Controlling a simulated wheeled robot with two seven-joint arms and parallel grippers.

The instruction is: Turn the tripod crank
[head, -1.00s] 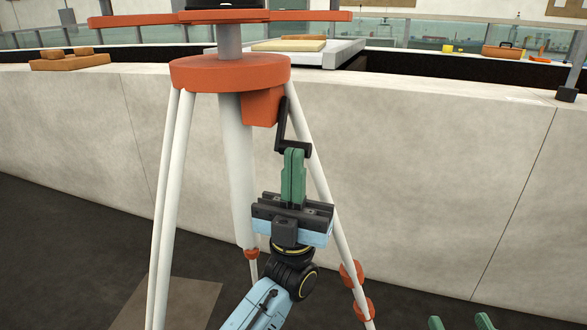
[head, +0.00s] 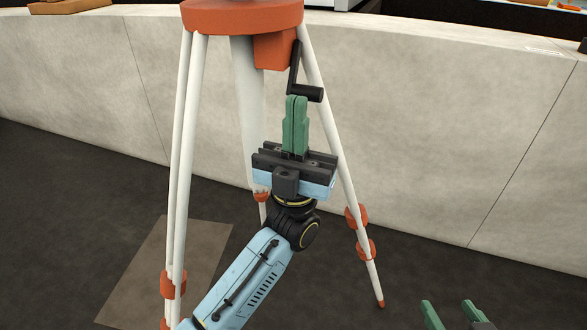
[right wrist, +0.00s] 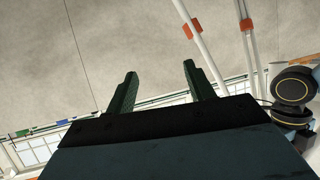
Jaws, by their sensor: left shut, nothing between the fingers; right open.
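The tripod has an orange head (head: 240,17) and white legs. Its black crank (head: 294,65) hangs down from the orange gear housing (head: 270,50), with the black handle (head: 308,93) at its lower end pointing right. My left gripper (head: 297,98) points up from below, its green fingers shut with nothing between them. The fingertips are at the handle's lower edge in the picture; I cannot tell whether they touch it. My right gripper (head: 447,304) is open and empty at the lower right, well away from the crank; its fingers also show in the right wrist view (right wrist: 160,70).
A pale concrete wall (head: 420,110) runs behind the tripod. White legs with orange clamps (head: 357,216) stand on both sides of my left arm. A brown flat panel (head: 150,270) lies on the dark floor. The floor right of the tripod is clear.

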